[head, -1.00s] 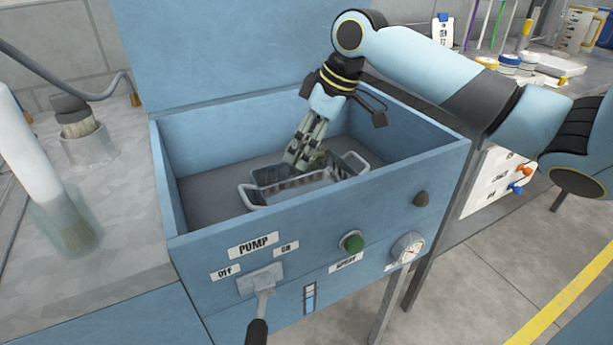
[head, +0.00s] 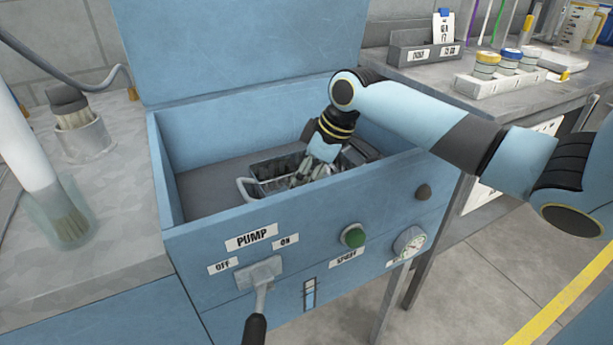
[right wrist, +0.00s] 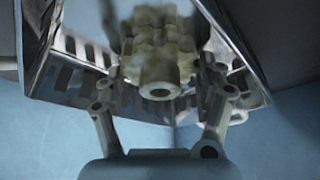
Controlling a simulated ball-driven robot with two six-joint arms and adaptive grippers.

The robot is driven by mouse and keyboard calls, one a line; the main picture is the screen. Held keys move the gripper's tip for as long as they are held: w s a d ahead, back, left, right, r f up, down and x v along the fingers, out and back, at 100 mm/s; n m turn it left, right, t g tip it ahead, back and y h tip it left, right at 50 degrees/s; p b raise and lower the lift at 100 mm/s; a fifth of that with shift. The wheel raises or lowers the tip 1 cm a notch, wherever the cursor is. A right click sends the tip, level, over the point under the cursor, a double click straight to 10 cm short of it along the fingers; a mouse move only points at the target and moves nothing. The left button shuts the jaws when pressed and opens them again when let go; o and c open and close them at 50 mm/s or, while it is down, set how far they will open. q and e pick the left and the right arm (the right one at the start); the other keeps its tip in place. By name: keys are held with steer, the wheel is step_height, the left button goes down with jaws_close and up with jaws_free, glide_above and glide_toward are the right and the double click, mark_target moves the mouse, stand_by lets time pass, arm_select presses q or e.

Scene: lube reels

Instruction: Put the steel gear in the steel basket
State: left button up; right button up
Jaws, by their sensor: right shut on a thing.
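The steel basket (head: 262,187) sits inside the open blue tank, with a handle at its left end. My right gripper (head: 300,178) reaches down into the basket. In the right wrist view the gear (right wrist: 160,60), with a stubby hub toward the camera, is between the fingers of my right gripper (right wrist: 160,95), which is shut on it. The slotted basket walls (right wrist: 75,60) show on both sides of the gear. In the head view the gear is hidden by the gripper and basket. My left gripper is not in view.
The blue tank (head: 195,215) has walls all round and a raised lid (head: 245,50) behind. A pump lever (head: 262,290) sticks out at its front. A brush in a cup (head: 82,130) stands on the left bench. Capped jars (head: 500,65) stand on the back right bench.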

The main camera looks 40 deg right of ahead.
steer(key=o, duration=1.7)
steer(key=p+v, duration=0.2)
steer(key=v, duration=1)
steer(key=shift+p, duration=0.3)
steer(key=shift+r, duration=0.15)
